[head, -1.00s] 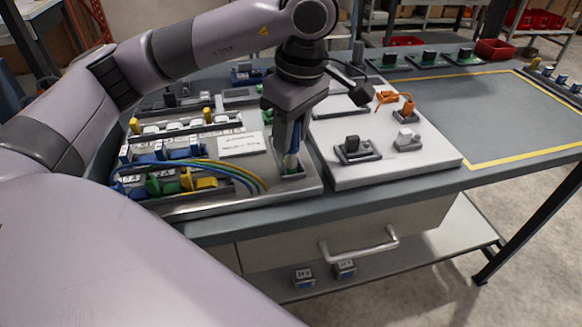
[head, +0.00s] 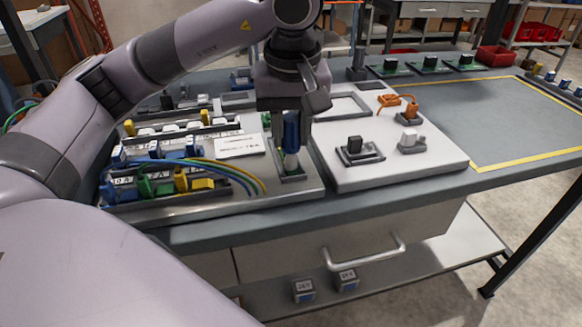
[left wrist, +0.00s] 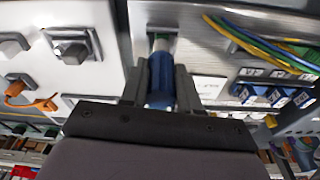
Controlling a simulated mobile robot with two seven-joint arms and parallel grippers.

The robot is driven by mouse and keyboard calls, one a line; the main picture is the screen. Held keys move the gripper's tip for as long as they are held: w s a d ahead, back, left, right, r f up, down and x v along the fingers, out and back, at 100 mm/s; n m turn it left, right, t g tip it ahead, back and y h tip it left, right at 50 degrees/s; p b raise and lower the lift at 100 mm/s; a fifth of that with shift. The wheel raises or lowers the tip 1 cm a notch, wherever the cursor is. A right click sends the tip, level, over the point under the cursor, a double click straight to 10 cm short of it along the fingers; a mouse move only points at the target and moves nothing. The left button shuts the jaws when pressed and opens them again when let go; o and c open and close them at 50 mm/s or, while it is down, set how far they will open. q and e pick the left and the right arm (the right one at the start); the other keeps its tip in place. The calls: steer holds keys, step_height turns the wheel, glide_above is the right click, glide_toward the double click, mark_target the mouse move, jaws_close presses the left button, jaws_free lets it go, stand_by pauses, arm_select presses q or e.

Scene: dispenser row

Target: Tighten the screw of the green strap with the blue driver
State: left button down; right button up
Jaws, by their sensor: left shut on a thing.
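My left gripper (head: 290,135) points down and is shut on the blue driver (head: 291,128), which stands upright between its fingers. In the left wrist view the driver (left wrist: 161,78) also shows between both fingers. Its pale lower end (head: 291,162) is down at a small grey mount at the panel's right front. A bit of green, the green strap (head: 293,172), shows at that lower end; a little of it also shows in the left wrist view (left wrist: 162,33). The screw is hidden under the driver, and I cannot tell whether the tip touches it. My right gripper is not in view.
Left of the driver are a white label card (head: 239,146), looped coloured wires (head: 243,176) and blue, green and yellow connectors. The yellow-outlined tabletop (head: 505,120) is clear.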

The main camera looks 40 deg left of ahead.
arm_select(q)
steer(key=m+b, duration=0.1)
steer(key=m, duration=0.2)
steer(key=shift+f, duration=0.1)
steer(key=m+h+b, duration=0.1)
steer(key=m, duration=0.3)
steer(key=m+b, duration=0.1)
steer(key=m, duration=0.4)
steer(key=shift+m+h, duration=0.4)
steer(key=shift+r, duration=0.2)
steer(key=shift+r+p, duration=0.75)
steer(key=shift+r, duration=0.1)
step_height(320, 180, up, 4)
steer(key=p, duration=0.3)
steer(key=shift+r+p, duration=0.15)
steer(key=shift+p, duration=0.15)
